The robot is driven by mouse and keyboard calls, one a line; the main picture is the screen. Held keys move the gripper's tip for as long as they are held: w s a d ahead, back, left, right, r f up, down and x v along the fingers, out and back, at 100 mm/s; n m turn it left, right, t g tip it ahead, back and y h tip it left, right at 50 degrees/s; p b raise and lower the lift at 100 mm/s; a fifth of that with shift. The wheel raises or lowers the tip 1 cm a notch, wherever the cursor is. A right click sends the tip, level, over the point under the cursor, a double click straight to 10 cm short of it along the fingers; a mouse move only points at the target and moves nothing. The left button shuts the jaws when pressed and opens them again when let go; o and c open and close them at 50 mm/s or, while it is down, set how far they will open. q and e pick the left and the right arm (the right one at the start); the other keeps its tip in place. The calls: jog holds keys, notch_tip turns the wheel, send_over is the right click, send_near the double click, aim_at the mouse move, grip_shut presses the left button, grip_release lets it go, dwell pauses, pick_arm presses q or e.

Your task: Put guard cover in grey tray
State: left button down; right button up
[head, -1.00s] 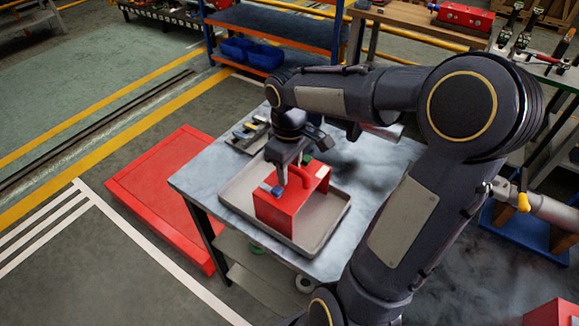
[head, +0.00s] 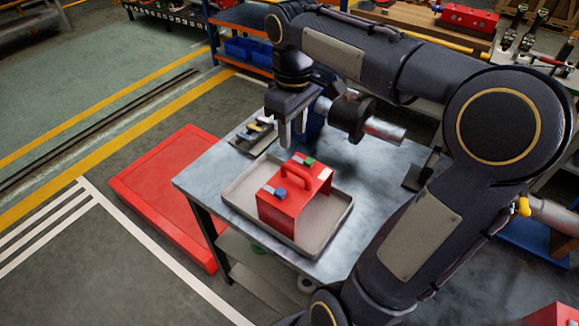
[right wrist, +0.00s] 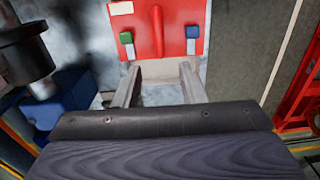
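The red guard cover (head: 284,211), a box with a red handle (head: 296,172) on top, sits upright inside the grey tray (head: 240,219) on the table. A blue and a green clip show on its top. My right gripper (head: 293,140) is above and behind the cover, clear of it, with its two fingers apart and nothing between them. In the right wrist view the cover (right wrist: 154,40) lies beyond the open fingertips (right wrist: 160,67). My left gripper is not in view.
A blue and dark machine with a metal shaft (head: 384,131) stands on the table (head: 205,180) behind and right of the tray. A small tool tray (head: 246,146) lies at the back left. A red platform (head: 160,190) is on the floor to the left.

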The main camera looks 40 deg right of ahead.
jog(key=s+a+f+m+t+y, duration=0.3)
jog(key=s+a+f, duration=0.6)
jog(key=s+a, duration=0.3)
jog(key=s+m+t, duration=0.1)
jog(key=t, duration=0.1)
jog(key=shift+s+a+m+t+y, duration=0.2)
jog(key=shift+m+t+y, duration=0.1)
jog(key=shift+m+y, duration=0.1)
